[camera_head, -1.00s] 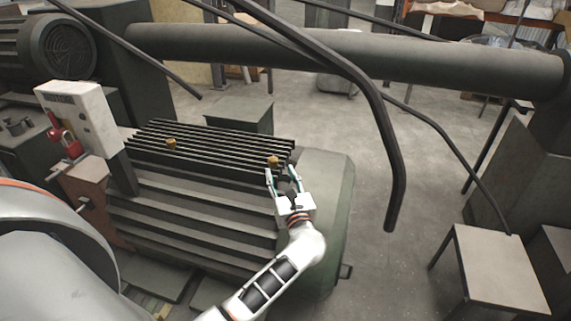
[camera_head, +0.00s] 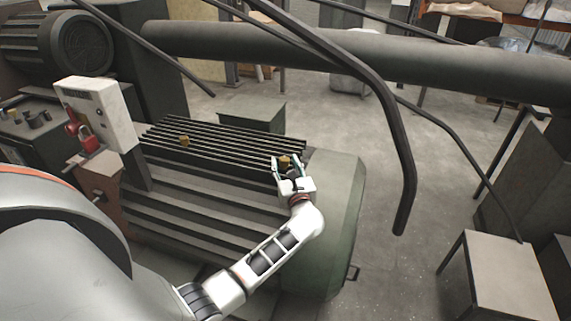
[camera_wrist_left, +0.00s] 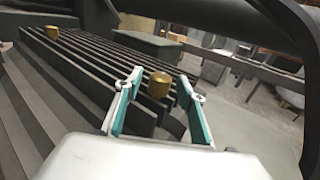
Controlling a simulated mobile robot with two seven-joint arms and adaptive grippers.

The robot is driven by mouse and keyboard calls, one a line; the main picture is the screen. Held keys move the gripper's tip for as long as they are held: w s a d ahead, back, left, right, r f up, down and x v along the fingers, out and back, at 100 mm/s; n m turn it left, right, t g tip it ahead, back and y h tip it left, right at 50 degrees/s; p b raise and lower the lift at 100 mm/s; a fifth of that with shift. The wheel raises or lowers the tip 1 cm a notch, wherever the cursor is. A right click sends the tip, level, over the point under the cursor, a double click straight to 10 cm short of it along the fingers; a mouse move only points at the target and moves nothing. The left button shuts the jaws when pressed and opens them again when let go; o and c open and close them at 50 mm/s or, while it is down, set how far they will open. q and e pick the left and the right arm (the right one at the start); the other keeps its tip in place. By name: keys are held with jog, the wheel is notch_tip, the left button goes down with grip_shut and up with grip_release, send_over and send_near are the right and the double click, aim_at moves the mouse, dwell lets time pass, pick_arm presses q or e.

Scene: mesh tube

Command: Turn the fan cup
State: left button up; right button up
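Two small brass cups sit on the dark ribbed top of the machine (camera_head: 190,185). The left cup (camera_head: 184,141) stands free; it also shows in the left wrist view (camera_wrist_left: 52,32). The right cup (camera_head: 285,161) is near the right end of the ribs. My left gripper (camera_head: 288,164) is open at the right cup, with a finger to each side of it. In the left wrist view, the right cup (camera_wrist_left: 159,86) appears between the spread teal-lined fingertips (camera_wrist_left: 160,78), with gaps on both sides. My right gripper is not in view.
A white control box (camera_head: 97,110) with red parts stands left of the ribs. A thick horizontal pipe (camera_head: 350,58) crosses behind, and a bent dark bar (camera_head: 403,180) hangs at the right. A small table (camera_head: 495,280) stands at lower right. Bare floor lies between.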

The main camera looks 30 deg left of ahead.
pick_arm(q)
jog(key=c, duration=1.1)
